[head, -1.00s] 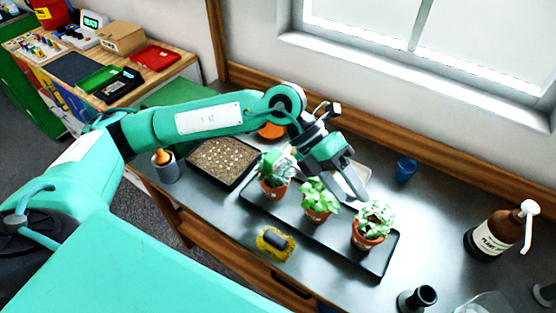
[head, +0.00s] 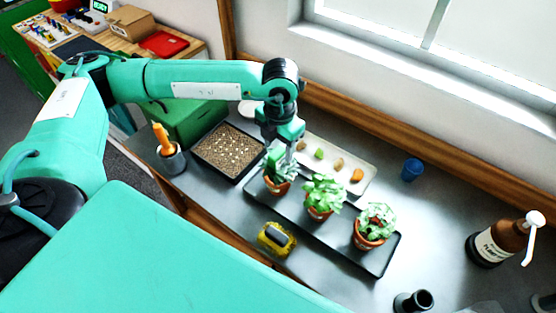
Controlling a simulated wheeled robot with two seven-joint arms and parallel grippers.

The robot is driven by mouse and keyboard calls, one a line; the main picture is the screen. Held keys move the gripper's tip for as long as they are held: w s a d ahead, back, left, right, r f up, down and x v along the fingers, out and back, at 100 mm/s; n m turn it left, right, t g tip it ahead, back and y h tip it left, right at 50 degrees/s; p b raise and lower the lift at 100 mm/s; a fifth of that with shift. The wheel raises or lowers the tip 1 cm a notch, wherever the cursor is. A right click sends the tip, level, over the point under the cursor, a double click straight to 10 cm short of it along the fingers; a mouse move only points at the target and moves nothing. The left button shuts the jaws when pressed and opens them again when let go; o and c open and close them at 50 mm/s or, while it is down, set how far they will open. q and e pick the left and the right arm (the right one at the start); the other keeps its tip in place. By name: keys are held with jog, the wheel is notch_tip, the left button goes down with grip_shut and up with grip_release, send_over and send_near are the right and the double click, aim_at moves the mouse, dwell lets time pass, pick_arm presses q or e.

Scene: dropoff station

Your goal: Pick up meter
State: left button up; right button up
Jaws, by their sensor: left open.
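No thing in view is clearly marked as a meter. A small yellow block with a dark grey top (head: 277,238) lies on the grey bench in front of the plant tray; it could be the meter, but I cannot tell. My left gripper (head: 288,160) points down behind the leftmost potted plant (head: 277,178), apart from the yellow block. Its fingers are small and partly hidden by leaves; it is open, and I see nothing held in it. My right gripper is not in view.
A black tray (head: 381,268) holds three potted plants. Behind it is a pale tray (head: 368,172) with several small items. A seed tray (head: 201,151), a grey cup with an orange-topped tool (head: 171,160), a blue cup (head: 412,169) and a brown pump bottle (head: 490,246) stand around.

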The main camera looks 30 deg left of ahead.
aim_at(278, 168)
pick_arm(q)
jog(key=shift+f, duration=0.55)
jog(key=shift+f+p, duration=0.25)
jog(key=shift+p, duration=0.2)
notch_tip(278, 168, down, 4)
jog(key=shift+s+a+p, duration=0.1)
jog(key=shift+p, duration=1.05)
jog(key=shift+f, duration=0.35)
grip_shut()
jog(key=shift+r, duration=0.1)
